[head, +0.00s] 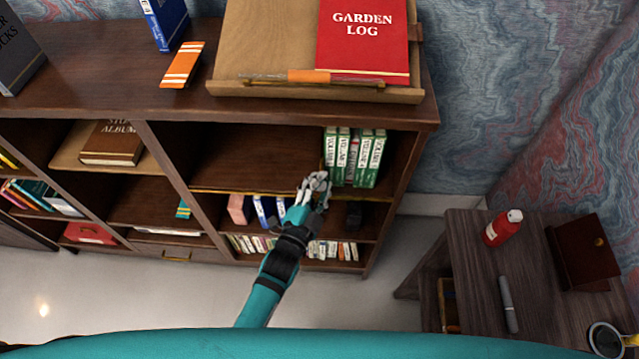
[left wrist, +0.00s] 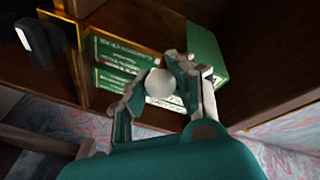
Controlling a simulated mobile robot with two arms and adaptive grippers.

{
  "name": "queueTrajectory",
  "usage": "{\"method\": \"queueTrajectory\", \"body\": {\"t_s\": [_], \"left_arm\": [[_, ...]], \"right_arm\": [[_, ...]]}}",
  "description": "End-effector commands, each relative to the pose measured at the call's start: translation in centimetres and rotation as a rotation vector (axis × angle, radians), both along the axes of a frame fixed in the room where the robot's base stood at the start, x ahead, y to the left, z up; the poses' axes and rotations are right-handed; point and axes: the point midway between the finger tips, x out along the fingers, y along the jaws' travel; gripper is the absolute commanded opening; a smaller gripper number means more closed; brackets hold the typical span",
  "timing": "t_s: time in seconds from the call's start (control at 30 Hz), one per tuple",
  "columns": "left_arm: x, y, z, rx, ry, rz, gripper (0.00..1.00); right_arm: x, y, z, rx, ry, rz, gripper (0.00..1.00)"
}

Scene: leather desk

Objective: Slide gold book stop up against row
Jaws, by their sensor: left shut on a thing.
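A row of green and white volumes (head: 354,157) stands upright at the right end of the upper shelf. It also shows in the left wrist view (left wrist: 122,66). My left gripper (head: 316,186) is at the shelf's front edge, by the left end of that row. In the left wrist view its fingers are shut around a pale round knob, which seems to belong to the gold book stop (left wrist: 164,85). The rest of the stop is hidden by the fingers or hard to tell from the gold shelf edge. I cannot tell whether it touches the books. My right gripper is not in view.
The shelf (head: 240,160) left of the row is bare. Above is a wooden stand (head: 265,45) with a red Garden Log (head: 362,38). Below are small books (head: 262,212) and a black object (head: 353,214). A side table (head: 475,255) with a red bottle (head: 502,228) stands at right.

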Motion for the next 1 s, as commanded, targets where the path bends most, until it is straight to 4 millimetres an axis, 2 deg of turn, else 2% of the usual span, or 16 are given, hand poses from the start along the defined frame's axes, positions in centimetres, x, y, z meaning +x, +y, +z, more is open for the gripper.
{"method": "queueTrajectory", "body": {"t_s": [0.03, 0.07, 0.27, 0.53, 0.67, 1.0], "left_arm": [[-0.2, -0.3, -0.2, -0.003, 0.005, -0.005, 0.00], [-0.2, -0.3, -0.2, -0.003, 0.005, -0.005, 0.23], [-0.2, -0.2, -0.1, -0.003, 0.004, -0.003, 0.49], [-0.1, -0.1, -0.1, -0.002, 0.003, -0.001, 0.50], [-1.0, 0.3, -0.2, -0.001, 0.003, -0.001, 0.50], [-7.4, 2.6, -0.2, -0.002, 0.006, -0.003, 0.50]], "right_arm": [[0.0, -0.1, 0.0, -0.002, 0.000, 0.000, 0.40], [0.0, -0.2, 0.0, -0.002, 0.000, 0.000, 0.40], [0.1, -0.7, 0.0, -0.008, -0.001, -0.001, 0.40], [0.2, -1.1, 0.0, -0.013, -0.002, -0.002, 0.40], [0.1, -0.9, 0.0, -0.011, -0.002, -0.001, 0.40], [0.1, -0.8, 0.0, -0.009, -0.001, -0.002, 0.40]]}}
